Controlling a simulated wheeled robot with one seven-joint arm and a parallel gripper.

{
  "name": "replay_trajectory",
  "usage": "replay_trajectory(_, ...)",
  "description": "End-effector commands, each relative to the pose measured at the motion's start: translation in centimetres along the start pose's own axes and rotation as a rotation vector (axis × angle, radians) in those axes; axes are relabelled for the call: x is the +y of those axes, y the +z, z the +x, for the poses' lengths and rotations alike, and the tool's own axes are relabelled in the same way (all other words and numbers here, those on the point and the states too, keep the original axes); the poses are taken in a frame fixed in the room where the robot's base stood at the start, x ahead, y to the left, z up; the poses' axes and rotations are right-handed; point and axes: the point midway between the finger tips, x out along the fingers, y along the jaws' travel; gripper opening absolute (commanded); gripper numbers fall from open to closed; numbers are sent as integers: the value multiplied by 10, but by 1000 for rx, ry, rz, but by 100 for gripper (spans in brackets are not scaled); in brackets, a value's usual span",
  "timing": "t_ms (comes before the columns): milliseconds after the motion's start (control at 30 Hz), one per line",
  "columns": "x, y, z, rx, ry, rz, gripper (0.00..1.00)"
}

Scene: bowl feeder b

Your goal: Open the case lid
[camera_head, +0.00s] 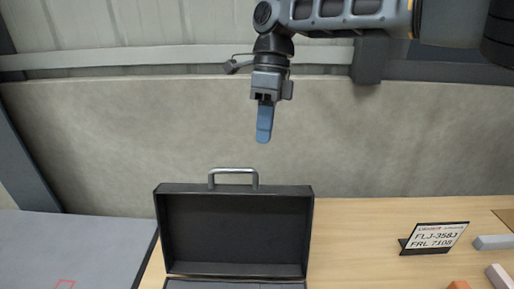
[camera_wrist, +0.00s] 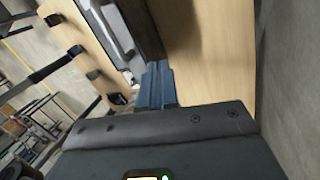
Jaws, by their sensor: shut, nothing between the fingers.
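A black case (camera_head: 235,235) stands on the wooden table at the lower middle of the head view. Its lid stands raised, the dark inside facing me. A metal handle (camera_head: 233,174) is on the lid's top edge. Only a strip of the case's lower part shows at the bottom of the picture. My gripper (camera_head: 263,138) points down above the lid and a little right of the handle, apart from both. Its blue fingers are shut with nothing between them. They also show in the wrist view (camera_wrist: 155,85), pointing toward the wooden table.
The wooden table (camera_head: 385,225) has free room right of the case. A sign with lettering (camera_head: 435,238) stands there, with a grey block (camera_head: 493,242) and other small blocks further right. A grey surface (camera_head: 75,245) lies left. A wall (camera_head: 400,140) rises behind.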

Motion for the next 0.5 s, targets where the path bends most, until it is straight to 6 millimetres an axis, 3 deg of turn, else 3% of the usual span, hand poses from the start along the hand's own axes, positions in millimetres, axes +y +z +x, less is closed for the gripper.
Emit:
replay_trajectory(133,2,0,26,2,0,-1,0)
replay_trajectory(500,34,2,39,0,-2,-1,0)
